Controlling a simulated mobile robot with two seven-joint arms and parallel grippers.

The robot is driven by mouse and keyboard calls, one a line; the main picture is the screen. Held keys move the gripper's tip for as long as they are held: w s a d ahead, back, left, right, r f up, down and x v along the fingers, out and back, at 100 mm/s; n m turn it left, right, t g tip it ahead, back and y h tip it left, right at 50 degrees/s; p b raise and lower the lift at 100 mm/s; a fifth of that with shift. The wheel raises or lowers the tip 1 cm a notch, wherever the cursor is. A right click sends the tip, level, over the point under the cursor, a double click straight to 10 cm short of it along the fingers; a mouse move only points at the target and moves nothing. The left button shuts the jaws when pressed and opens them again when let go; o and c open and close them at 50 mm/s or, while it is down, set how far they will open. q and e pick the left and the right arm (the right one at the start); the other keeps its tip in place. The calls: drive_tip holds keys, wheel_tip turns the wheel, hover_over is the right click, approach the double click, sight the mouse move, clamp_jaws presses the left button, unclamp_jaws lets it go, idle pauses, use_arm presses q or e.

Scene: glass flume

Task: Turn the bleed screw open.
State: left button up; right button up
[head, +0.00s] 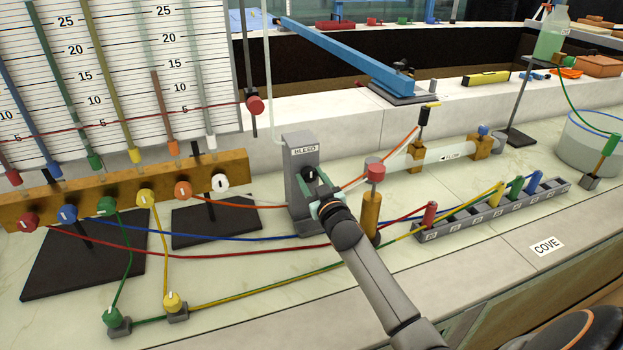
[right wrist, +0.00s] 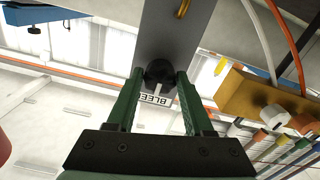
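The bleed screw shows as a dark round knob (head: 310,174) with a small white mark, on the front of a grey upright block (head: 300,150) labelled BLEED. My right gripper (head: 318,187) reaches it from the front and lower right. In the right wrist view its two green fingers (right wrist: 160,82) lie on either side of the black knob (right wrist: 158,72), with no clear gap between fingertips and knob. The BLEED label (right wrist: 156,99) appears upside down behind the fingers. My left gripper is not in view.
A red-topped orange post (head: 371,205) stands just right of my gripper. Coloured tubes cross the bench around the block's foot. A wooden manifold bar (head: 100,195) with coloured knobs is to the left, and a grey numbered rail (head: 490,212) to the right.

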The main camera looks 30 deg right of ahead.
clamp_jaws()
